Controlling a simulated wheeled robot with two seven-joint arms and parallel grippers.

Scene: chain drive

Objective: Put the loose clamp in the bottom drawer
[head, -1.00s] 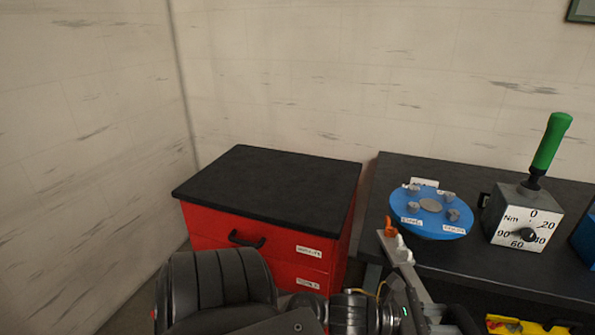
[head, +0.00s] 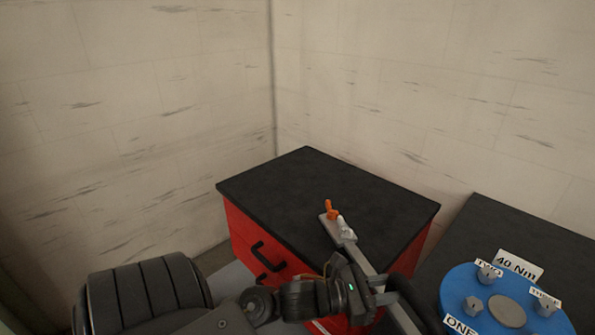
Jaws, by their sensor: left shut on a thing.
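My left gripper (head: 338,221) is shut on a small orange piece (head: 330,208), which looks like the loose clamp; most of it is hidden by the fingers. In the head view the gripper appears over the black top of the red drawer cabinet (head: 240,232). The cabinet's upper handle (head: 271,255) shows, with part of a lower handle (head: 265,280) under it. My arm hides much of the lower front. I cannot tell whether the bottom drawer is open. My right gripper is not in view.
A dark bench (head: 480,230) stands to the right of the cabinet. A blue round plate (head: 462,290) with several grey bolts and a "40 Nm" label (head: 519,264) is on it. The cabinet's black top (head: 285,185) is clear. Walls close off the back and left.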

